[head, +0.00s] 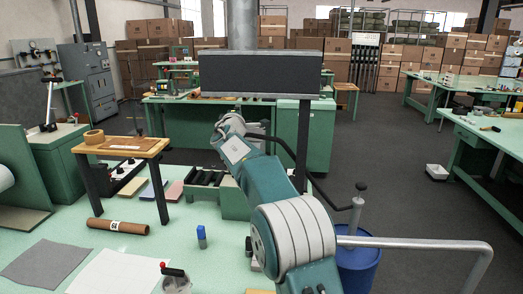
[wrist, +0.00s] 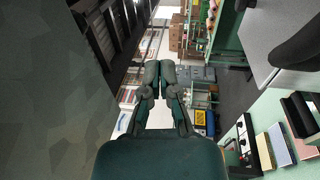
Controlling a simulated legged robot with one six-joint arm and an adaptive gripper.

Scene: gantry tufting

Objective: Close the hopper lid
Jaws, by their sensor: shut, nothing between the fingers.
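I cannot clearly make out a hopper or its lid in either view. A wide dark panel (head: 260,74) with a pale lower rim stands upright beyond my arm, at a black post; whether it is the lid is unclear. A small clear vessel (head: 177,284) with a black top piece and red knob stands at the front edge of the green table. My arm reaches forward across the middle of the head view, and its fingers are hard to make out there. In the wrist view my gripper (wrist: 160,75) is shut and empty, with its fingertips together.
The pale green table (head: 215,270) carries a brown roll (head: 118,226), a blue-topped block (head: 201,237) and flat sheets. A small wooden stand (head: 120,146) is at left. A grey bent rail (head: 430,243) and a blue drum (head: 358,260) are at right. Dark floor is open beyond.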

